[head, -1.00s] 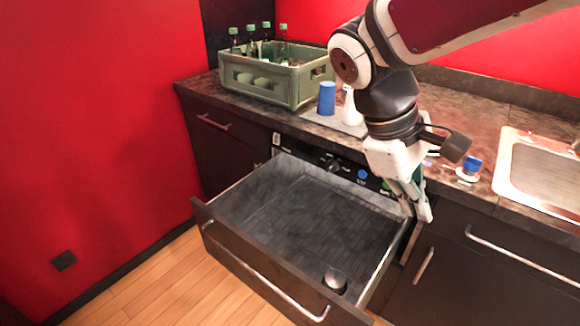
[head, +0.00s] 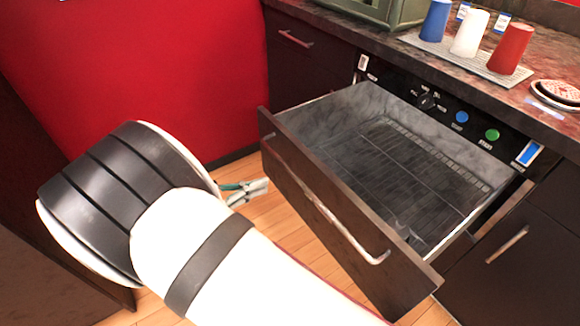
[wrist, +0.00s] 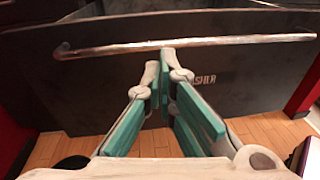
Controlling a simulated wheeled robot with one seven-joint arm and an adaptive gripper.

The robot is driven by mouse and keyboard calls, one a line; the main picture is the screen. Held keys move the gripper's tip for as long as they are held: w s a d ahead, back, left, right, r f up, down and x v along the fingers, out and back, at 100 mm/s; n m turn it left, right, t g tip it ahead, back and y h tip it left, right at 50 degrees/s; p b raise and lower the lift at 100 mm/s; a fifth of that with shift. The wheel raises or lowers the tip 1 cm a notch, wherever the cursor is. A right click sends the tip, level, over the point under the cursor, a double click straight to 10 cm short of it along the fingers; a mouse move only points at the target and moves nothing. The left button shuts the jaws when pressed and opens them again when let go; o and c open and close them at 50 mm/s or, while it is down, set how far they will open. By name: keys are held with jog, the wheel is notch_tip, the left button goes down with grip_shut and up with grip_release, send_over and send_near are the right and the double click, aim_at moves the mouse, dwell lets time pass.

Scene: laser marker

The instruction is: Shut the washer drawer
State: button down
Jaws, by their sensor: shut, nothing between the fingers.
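The washer drawer (head: 330,195) is pulled out of the dark counter front in the head view. Its grey inside with a grid floor faces up. A faint clear shape, perhaps a glass, is inside near the front right corner. The drawer's dark front with its long metal handle (wrist: 215,42) fills the upper part of the wrist view. My gripper (wrist: 165,58) is shut and empty, its fingertips pointing at the drawer front around handle height. I cannot tell whether they touch it. In the head view the gripper (head: 262,186) is at the left end of the drawer front, partly hidden by my arm.
The control panel (head: 440,108) with a knob and coloured buttons is above the drawer. Blue, white and red cups stand on a mat (head: 475,66) on the counter. A green crate (head: 375,10) is at the top edge. Wooden floor (head: 275,225) shows before the drawer.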

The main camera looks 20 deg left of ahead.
aim_at(300, 170)
jog(key=s+a+f+n+t+y, duration=0.1)
jog(key=s+a+f+n+t, duration=0.1)
jog(key=s+a+f, duration=0.15)
jog(key=b+x, duration=0.2)
jog(key=x, duration=1.2)
jog(key=shift+w+r+b, duration=0.1)
jog(key=shift+w+b, duration=0.3)
jog(key=shift+w, duration=0.1)
jog(key=x, duration=3.7)
jog(key=shift+w+d+r+b, duration=0.2)
jog(key=shift+r+b, duration=0.1)
jog(key=shift+b, duration=0.15)
jog(key=shift+w+r, duration=0.1)
